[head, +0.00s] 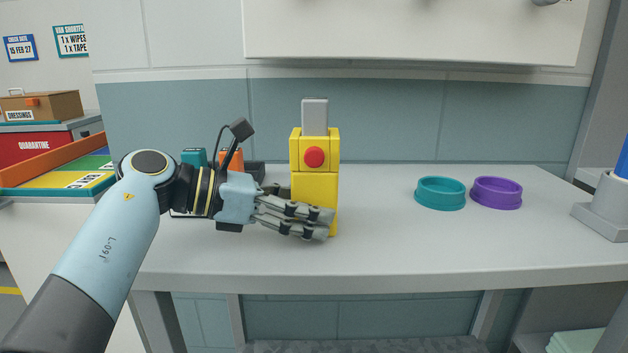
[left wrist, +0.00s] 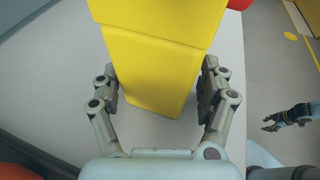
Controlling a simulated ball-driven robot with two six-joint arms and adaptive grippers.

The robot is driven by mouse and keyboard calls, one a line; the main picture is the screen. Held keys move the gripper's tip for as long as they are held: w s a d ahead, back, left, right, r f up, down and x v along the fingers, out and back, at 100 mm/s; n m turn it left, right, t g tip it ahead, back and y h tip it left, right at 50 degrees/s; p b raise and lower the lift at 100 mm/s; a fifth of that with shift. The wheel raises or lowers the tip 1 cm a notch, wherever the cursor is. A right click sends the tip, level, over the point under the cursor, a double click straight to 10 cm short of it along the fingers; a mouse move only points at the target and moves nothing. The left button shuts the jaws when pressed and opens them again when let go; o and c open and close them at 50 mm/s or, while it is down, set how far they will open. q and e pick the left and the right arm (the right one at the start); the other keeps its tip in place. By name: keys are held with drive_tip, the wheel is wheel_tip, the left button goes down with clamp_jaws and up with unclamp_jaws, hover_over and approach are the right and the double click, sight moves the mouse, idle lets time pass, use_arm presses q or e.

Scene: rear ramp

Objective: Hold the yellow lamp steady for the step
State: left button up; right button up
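The yellow lamp (head: 315,187) stands upright on the grey worktop. It has stacked yellow blocks, a red round button (head: 314,157) and a grey block on top. My left gripper (head: 318,223) reaches in from the left low on the lamp, with one finger across its front; the other finger is hidden behind it. In the left wrist view the lamp (left wrist: 160,75) lies between both fingers of the left gripper (left wrist: 160,88), whose pads appear against its sides. My right gripper (left wrist: 267,124) shows small at the right of that view, its fingers apart and empty, away from the lamp.
A teal ring-shaped dish (head: 441,193) and a purple one (head: 497,192) stand to the right on the worktop (head: 400,250). Teal, orange and dark items sit behind my left wrist. A grey holder (head: 603,208) with a blue part is at the right edge. The front middle is clear.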

use_arm(q)
drive_tip(key=c, duration=0.6)
drive_tip(key=shift+c, duration=0.4)
use_arm(e)
clamp_jaws()
idle(1.1)
